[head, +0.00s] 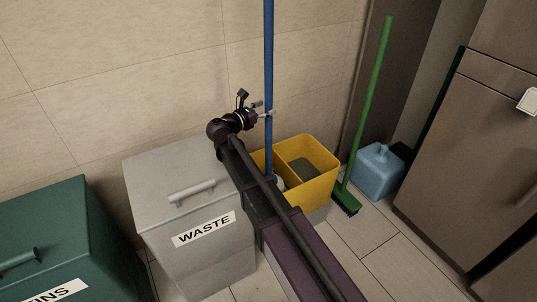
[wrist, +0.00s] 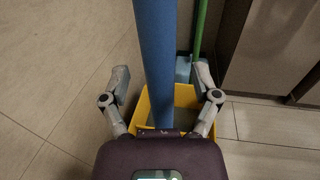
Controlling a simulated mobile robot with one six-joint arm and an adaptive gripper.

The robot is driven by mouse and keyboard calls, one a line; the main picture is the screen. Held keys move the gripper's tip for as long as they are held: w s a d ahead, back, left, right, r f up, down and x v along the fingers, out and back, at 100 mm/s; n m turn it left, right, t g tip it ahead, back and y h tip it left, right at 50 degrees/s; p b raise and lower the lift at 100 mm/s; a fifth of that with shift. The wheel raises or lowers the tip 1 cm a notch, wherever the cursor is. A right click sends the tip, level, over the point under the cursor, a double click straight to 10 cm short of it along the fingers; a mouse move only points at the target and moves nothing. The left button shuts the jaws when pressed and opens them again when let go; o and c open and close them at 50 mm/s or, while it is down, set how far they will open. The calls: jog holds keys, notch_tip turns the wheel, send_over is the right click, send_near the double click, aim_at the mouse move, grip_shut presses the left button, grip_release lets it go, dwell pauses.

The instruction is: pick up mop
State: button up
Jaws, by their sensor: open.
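The mop's blue handle (head: 268,60) stands nearly upright in the head view, its lower end in a yellow bucket (head: 318,186). The mop head is mostly hidden by the bucket and my arm. My gripper (head: 264,108) is at the handle, above the bucket. In the wrist view the blue handle (wrist: 156,60) runs between the two spread fingers of my gripper (wrist: 160,82), with a gap on each side. The yellow bucket (wrist: 186,97) shows below it.
A grey waste bin (head: 160,190) stands left of my arm, and a green bin (head: 60,230) further left. A green broom (head: 370,100) leans right of the bucket, near a blue container (head: 376,175). A brown cabinet (head: 470,150) is at the right. The tiled wall is close behind.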

jog(key=shift+w+d, duration=0.5)
jog(key=shift+w, duration=0.05)
jog(key=shift+c, duration=0.2)
grip_shut()
